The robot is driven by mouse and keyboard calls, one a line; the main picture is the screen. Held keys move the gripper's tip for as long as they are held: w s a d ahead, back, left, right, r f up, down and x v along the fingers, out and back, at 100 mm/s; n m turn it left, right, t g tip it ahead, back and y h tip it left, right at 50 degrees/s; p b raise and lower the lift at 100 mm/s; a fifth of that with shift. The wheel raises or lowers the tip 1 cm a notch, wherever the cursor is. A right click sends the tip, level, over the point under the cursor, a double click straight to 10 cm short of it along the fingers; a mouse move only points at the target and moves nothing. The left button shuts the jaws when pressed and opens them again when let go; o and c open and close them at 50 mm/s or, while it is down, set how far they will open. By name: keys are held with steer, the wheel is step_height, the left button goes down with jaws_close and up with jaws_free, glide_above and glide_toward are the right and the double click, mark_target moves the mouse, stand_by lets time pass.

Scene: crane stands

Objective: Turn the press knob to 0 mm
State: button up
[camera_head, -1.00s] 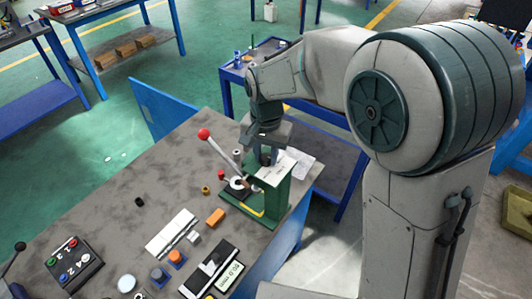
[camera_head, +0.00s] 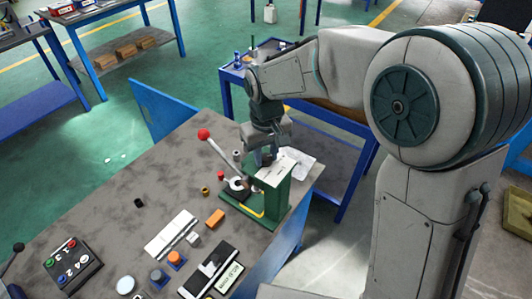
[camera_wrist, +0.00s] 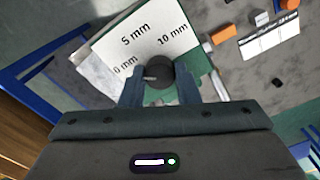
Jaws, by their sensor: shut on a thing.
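The green press (camera_head: 277,200) stands near the right edge of the grey bench, with a white label plate (camera_wrist: 150,35) on top. The plate reads "0 mm", "5 mm" and "10 mm" in the wrist view. The round dark press knob (camera_wrist: 160,68) sits at the plate's lower edge. A faint light mark shows on the knob's left half, but I cannot tell exactly where it points. My gripper (camera_wrist: 160,88) is shut on the knob, one finger on each side.
The press lever with a red ball (camera_head: 204,134) slants up left of the press. An orange block (camera_head: 215,218), white strips and a button box (camera_head: 73,262) lie on the bench (camera_head: 110,200). A blue table stands behind my arm.

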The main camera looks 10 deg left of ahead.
mark_target(265, 157)
steer(key=shift+a+r+n, duration=0.1)
steer(key=shift+n, duration=0.5)
steer(key=o, duration=1)
step_height(265, 157, up, 14)
steer(key=shift+f, duration=0.1)
